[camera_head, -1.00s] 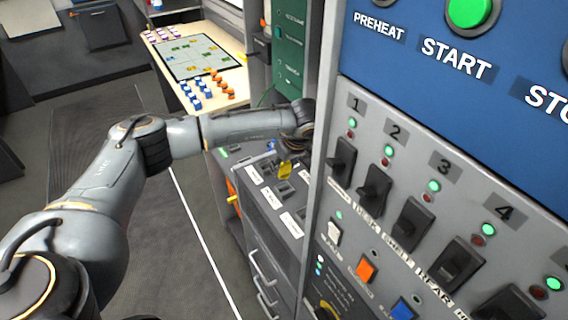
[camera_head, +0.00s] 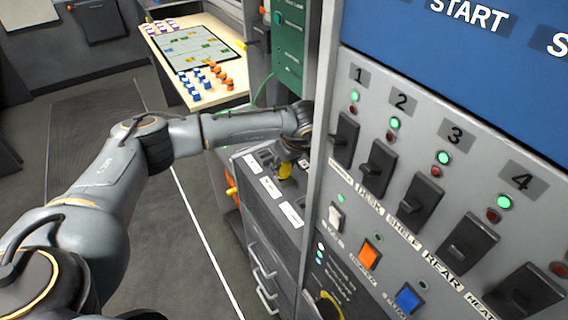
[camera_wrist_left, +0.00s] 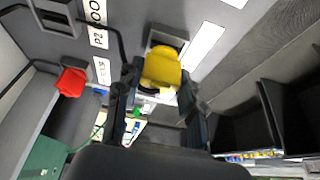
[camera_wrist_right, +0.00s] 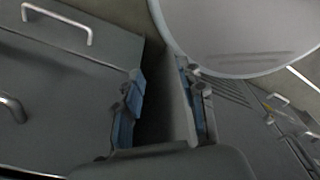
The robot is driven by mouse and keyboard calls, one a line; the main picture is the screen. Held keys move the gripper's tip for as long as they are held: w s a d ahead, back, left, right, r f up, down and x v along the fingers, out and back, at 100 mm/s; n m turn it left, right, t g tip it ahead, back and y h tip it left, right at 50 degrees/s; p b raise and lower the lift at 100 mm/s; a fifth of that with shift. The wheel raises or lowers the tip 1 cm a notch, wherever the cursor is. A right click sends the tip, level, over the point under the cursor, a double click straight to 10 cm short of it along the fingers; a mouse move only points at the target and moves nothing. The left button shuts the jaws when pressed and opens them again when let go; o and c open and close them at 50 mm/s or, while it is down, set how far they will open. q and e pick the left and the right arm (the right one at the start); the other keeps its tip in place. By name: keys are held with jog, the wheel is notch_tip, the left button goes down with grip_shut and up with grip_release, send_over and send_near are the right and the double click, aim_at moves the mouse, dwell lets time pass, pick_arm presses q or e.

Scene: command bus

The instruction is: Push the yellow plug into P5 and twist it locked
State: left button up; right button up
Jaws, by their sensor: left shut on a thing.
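The yellow plug (camera_head: 285,171) is in my left gripper (camera_head: 288,158), over the grey sloped socket panel (camera_head: 262,207). In the left wrist view the yellow plug (camera_wrist_left: 162,68) sits between the fingers of my left gripper (camera_wrist_left: 161,100). A dark square socket with a grey frame (camera_wrist_left: 168,38) shows directly behind the plug. The plug hides part of it, so I cannot tell whether the plug is inside. The white label beside that socket is unreadable here. My right gripper (camera_wrist_right: 165,108) shows only in its own wrist view, with its fingers apart and nothing clearly held.
A red plug (camera_wrist_left: 71,82) sits on the panel, near a P2 label. The switch cabinet (camera_head: 400,215) stands close on the right. A table (camera_head: 190,60) with small blue and orange pieces is behind. Grey drawers with handles (camera_wrist_right: 60,20) lie near my right gripper.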

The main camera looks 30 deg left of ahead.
jog(key=shift+a, duration=0.35)
jog(key=shift+f, duration=0.15)
jog(key=shift+d+f, duration=0.15)
jog(key=shift+d, duration=0.2)
dwell(0.5)
pick_arm(q)
jog(key=shift+f+b, duration=0.8)
jog(key=shift+b, duration=0.2)
pick_arm(e)
jog(key=shift+a+f, duration=0.2)
jog(key=shift+f, duration=0.55)
pick_arm(q)
jog(key=m+b, duration=0.1)
jog(key=m, duration=0.1)
jog(key=shift+s+f+m+t+h, duration=0.1)
jog(key=shift+m+t+h, duration=0.3)
jog(key=shift+m, duration=0.6)
pick_arm(e)
jog(key=shift+f, duration=0.45)
jog(key=shift+d+f, duration=0.1)
